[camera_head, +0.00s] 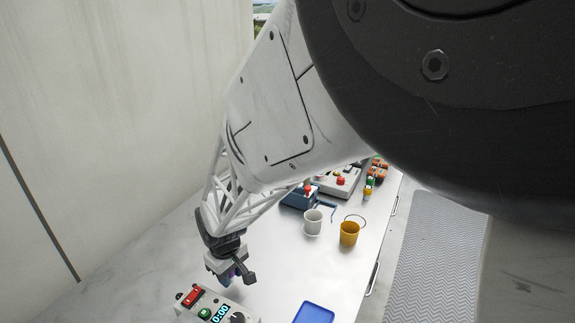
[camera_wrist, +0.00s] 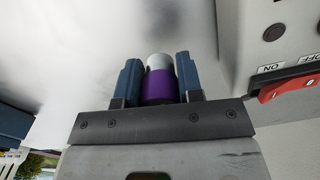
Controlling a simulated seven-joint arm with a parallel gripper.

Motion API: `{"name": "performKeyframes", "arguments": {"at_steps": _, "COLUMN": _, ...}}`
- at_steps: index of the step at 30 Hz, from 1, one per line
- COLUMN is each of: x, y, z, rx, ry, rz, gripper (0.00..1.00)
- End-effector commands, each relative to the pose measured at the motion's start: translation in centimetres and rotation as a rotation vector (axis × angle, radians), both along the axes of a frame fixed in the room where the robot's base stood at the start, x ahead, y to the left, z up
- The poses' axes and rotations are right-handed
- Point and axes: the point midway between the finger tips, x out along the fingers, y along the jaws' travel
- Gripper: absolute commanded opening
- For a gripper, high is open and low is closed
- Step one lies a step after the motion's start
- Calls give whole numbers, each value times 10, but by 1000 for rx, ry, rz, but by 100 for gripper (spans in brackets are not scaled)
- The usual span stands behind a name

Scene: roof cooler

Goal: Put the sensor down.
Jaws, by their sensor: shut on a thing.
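The sensor (camera_wrist: 159,84) is a small cylinder with a purple body and a pale grey-white top. In the wrist view it sits between the two blue fingers of my gripper (camera_wrist: 160,80), which is shut on it. In the head view my gripper (camera_head: 232,276) is low over the near left part of the metal table, and only a bit of purple shows at its fingers. I cannot tell whether the sensor touches the table (camera_head: 275,265).
A control box (camera_head: 216,306) with a red switch and a display reading 0:00 stands close by. A blue tray (camera_head: 314,312), a white cup (camera_head: 312,222) and a yellow cup (camera_head: 349,234) are to the right. Boxes with red buttons (camera_head: 340,181) stand farther back. The table middle is clear.

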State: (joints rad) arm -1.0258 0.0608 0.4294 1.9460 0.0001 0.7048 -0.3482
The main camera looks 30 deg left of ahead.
Motion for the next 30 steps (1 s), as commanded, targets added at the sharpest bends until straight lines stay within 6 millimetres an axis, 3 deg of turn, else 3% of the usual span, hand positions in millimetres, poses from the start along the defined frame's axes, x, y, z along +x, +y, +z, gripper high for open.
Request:
{"name": "performKeyframes", "arguments": {"at_steps": 9, "x": -1, "y": 0, "z": -24, "rx": -2, "ry": 1, "rz": 1, "gripper": 9}}
{"name": "performKeyframes", "arguments": {"at_steps": 23, "x": 0, "y": 0, "z": -27, "rx": 0, "ry": 0, "rz": 0, "gripper": 9}}
{"name": "performKeyframes", "arguments": {"at_steps": 24, "x": 0, "y": 0, "z": -27, "rx": 0, "ry": 0, "rz": 0, "gripper": 36}}
{"name": "performKeyframes", "arguments": {"at_steps": 29, "x": 0, "y": 0, "z": -27, "rx": 0, "ry": 0, "rz": 0, "gripper": 60}}
{"name": "performKeyframes", "arguments": {"at_steps": 30, "x": 0, "y": 0, "z": -27, "rx": 0, "ry": 0, "rz": 0, "gripper": 60}}
